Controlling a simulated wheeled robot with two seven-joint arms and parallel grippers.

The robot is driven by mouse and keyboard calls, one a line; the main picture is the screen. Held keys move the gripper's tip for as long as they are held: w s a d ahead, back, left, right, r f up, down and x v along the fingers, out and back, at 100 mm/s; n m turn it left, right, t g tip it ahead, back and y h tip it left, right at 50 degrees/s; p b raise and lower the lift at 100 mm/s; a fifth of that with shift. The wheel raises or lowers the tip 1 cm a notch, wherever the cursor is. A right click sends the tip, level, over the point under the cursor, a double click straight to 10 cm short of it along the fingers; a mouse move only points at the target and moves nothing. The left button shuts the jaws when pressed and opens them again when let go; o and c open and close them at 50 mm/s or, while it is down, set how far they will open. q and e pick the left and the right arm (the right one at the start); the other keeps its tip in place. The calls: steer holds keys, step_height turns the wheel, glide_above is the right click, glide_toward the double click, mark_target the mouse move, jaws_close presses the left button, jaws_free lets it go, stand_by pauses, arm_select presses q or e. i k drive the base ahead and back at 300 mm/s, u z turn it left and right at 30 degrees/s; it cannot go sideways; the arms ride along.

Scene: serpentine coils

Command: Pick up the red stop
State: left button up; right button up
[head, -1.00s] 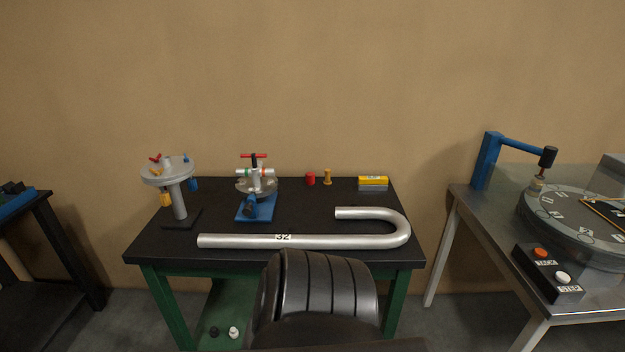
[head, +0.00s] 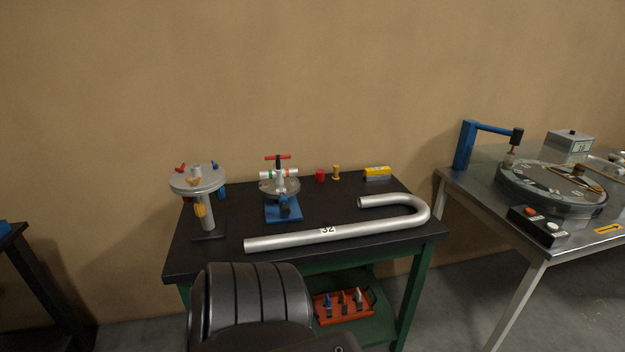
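Smaller red pieces also show on the round grey stand (head: 197,179) and as the red bar on top of the blue-based clamp device (head: 283,207). Neither of my grippers is in view. A dark ribbed part at the bottom looks like one of my own arm links.
A silver J-shaped pipe (head: 300,238) marked 32 lies along the table's front. A yellow block (head: 377,172) sits at the back right. A red tray (head: 343,306) is on the lower shelf. A metal table (head: 470,208) with a round dial machine (head: 552,188) stands to the right.

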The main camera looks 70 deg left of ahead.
mark_target(319, 173)
steer(key=u, duration=1.45)
